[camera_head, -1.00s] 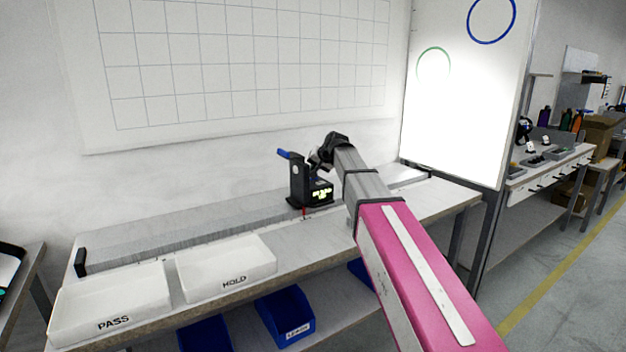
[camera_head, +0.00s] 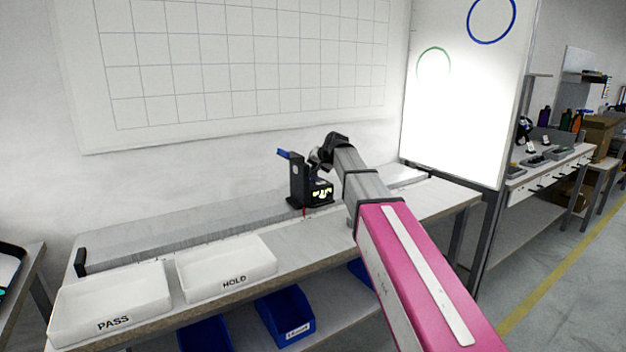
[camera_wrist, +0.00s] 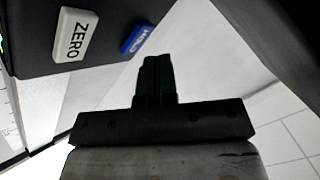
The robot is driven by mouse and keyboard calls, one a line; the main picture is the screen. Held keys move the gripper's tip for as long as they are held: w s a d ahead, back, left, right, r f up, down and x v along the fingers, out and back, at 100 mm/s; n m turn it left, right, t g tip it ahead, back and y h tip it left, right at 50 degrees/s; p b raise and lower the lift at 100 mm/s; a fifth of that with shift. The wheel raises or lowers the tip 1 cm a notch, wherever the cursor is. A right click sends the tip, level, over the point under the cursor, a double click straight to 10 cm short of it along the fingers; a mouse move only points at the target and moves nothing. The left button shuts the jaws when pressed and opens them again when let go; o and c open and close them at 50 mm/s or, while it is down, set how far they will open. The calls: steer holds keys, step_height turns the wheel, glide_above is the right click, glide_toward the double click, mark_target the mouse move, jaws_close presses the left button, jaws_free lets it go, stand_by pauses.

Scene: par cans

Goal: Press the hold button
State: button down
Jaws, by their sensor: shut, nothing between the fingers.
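A black device (camera_head: 297,185) with a lit green display (camera_head: 321,194) and a blue part on top stands on the bench. The wrist view shows its dark face with a white ZERO button (camera_wrist: 75,35) and a blue HOLD button (camera_wrist: 137,41). My gripper (camera_wrist: 156,60) is shut and empty. Its fingertips lie just below and right of the HOLD button in the wrist view; whether they touch it I cannot tell. In the head view my gripper (camera_head: 318,160) is at the device's upper right, small and partly hidden by my wrist.
White trays marked PASS (camera_head: 113,323) and HOLD (camera_head: 234,282) sit at the left of the bench (camera_head: 290,252). Blue bins (camera_head: 285,315) stand on the shelf below. A whiteboard (camera_head: 465,90) stands behind at the right. The bench between the HOLD tray and the device is clear.

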steer(key=shift+f, duration=0.7)
stand_by(0.6)
stand_by(0.4)
steer(key=shift+r, duration=0.75)
steer(key=shift+r, duration=0.15)
steer(key=shift+r, duration=2.4)
